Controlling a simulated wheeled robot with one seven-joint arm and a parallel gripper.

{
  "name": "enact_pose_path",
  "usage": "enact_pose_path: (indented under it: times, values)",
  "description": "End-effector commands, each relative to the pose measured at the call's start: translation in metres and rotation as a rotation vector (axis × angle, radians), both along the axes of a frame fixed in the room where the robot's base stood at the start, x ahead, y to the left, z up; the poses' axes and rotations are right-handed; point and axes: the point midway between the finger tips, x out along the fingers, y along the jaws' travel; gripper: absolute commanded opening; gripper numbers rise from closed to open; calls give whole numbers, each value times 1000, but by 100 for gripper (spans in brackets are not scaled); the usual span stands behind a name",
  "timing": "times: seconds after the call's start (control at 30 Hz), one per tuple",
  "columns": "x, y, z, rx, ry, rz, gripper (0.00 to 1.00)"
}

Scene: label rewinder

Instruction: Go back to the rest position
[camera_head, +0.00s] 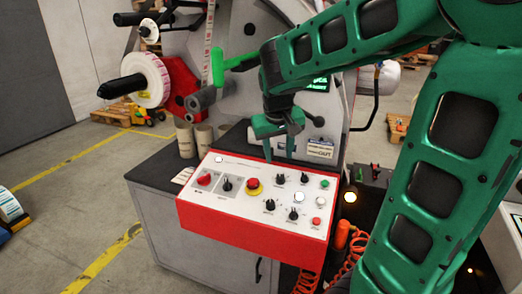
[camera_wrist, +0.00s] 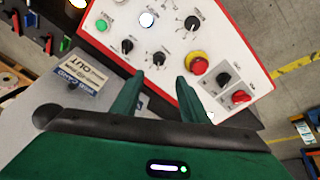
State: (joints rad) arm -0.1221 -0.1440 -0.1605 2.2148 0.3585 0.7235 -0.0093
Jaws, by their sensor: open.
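My gripper (camera_head: 280,154) hangs from my green arm above the back edge of the control panel (camera_head: 250,232), pointing down. Its two fingers are apart, with nothing between them. The panel carries a red emergency button on a yellow base (camera_head: 254,184), several black knobs, a red switch (camera_head: 205,179) and a green button (camera_head: 325,184).
The rewinder body stands behind the panel, with a white label roll (camera_head: 146,80) at the left. Cardboard cores (camera_head: 186,138) stand on the dark cabinet top (camera_head: 152,172). An OUT sign (camera_head: 320,149) is close beside my gripper. An orange coiled hose (camera_head: 308,281) hangs below. Open floor lies left.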

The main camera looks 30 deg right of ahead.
Motion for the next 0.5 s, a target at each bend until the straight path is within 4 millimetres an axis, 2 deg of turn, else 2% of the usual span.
enact_pose_path:
  times: [0.17, 0.27, 0.37, 0.47, 0.5]
  values:
    - [0, 0, 0, 0, 0, 0, 40]
    - [-9, -3, -2, 9, 9, -11, 40]
    - [-40, -13, -7, 39, 40, -45, 40]
    - [-92, -22, -16, 93, 90, -97, 40]
    - [-116, -23, -21, 118, 113, -120, 40]
